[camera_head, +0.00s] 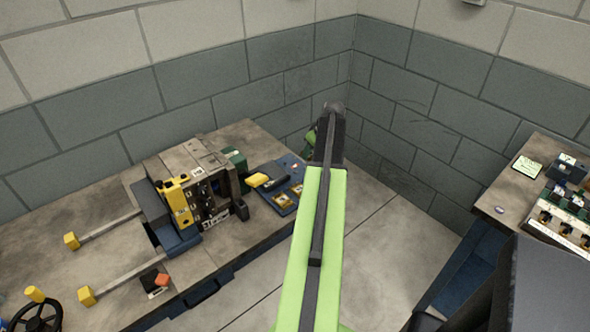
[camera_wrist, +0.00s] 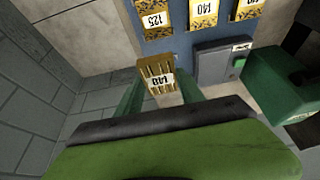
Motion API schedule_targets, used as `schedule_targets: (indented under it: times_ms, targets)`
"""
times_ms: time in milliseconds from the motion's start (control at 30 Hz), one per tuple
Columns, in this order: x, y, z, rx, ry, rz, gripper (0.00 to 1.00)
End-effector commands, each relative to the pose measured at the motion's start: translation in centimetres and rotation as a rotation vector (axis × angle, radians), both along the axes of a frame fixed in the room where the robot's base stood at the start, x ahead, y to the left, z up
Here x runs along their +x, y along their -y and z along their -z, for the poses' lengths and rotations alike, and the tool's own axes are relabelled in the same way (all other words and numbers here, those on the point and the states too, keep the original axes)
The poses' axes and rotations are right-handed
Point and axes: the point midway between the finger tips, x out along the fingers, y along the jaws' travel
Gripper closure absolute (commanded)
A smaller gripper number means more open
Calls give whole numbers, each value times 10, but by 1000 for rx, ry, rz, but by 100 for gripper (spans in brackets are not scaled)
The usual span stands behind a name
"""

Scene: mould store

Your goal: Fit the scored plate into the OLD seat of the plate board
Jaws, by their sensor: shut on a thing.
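My gripper (camera_wrist: 160,92) is shut on the scored plate (camera_wrist: 157,70), a brass-coloured plate with dark grooves and a white number label. The plate stands between the two green fingers in the wrist view. The held plate appears in front of the board's edge; I cannot tell the gap. I cannot make out which seat is marked OLD. In the head view the plate board (camera_head: 283,207) lies on the bench, and my arm hides the held plate.
A grey box (camera_wrist: 213,66) with a green button and a green block (camera_wrist: 285,85) are right of the held plate. A machine with yellow parts (camera_head: 178,200) stands on the left bench (camera_head: 115,265). Another bench (camera_head: 508,190) with small parts is at right. Block walls close the corner.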

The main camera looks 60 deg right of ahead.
Motion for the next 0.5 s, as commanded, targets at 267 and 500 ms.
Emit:
schedule_targets:
  times_ms: [267,500]
  targets:
    - [68,15,49,0,0,-1,100]
    - [85,17,54,-1,0,1,100]
